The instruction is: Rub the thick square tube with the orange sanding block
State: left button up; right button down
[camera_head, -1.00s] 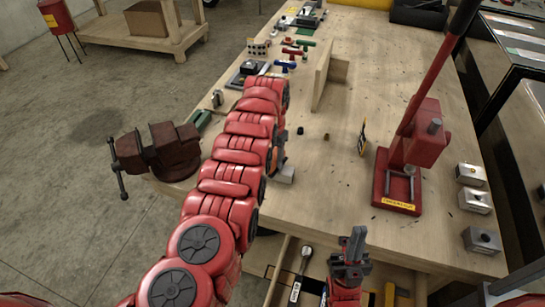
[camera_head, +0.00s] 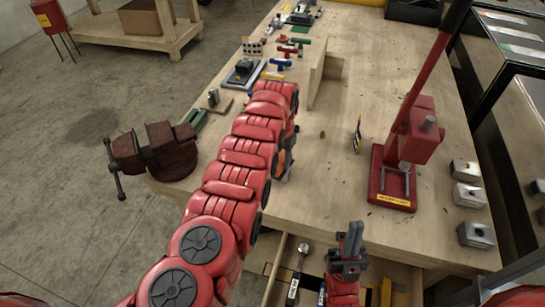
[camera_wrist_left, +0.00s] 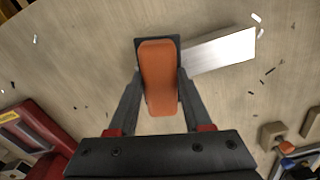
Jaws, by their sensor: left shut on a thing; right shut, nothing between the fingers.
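The orange sanding block (camera_wrist_left: 160,75), with a dark base, is held between the fingers of my left gripper (camera_wrist_left: 157,92) in the left wrist view. My left gripper is shut on it. The thick square tube (camera_wrist_left: 222,52), a bare silvery metal piece, lies on the wooden bench just right of the block. Its left end meets or passes under the block's dark base; I cannot tell if they touch. In the head view my left arm hides most of the block and tube. My right gripper (camera_head: 354,240) is shut and empty near the bench's front edge.
A red arbor press (camera_head: 405,150) stands at the right of the bench (camera_head: 310,205), with metal blocks (camera_head: 467,195) beside it. A rusty vise (camera_head: 160,152) sits at the left edge. A wooden upright (camera_head: 322,75) and small coloured tools stand further back.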

pick_arm(q)
jog(key=shift+s+d+f, duration=0.1)
jog(key=shift+d+f, duration=0.05)
jog(key=shift+d, duration=0.05)
jog(key=shift+w+a+f, duration=0.1)
jog(key=shift+w+a, duration=0.15)
jog(key=shift+a, duration=0.75)
jog(key=shift+w+a+f, duration=0.1)
jog(key=shift+w+a, duration=0.15)
jog(key=shift+a, duration=0.7)
notch_tip(320, 180, up, 6)
jog(key=p, duration=0.5)
jog(key=shift+w, duration=0.15)
notch_tip(320, 180, up, 3)
jog(key=p, duration=0.2)
jog(key=shift+r+p, duration=0.1)
jog(key=shift+p, duration=0.3)
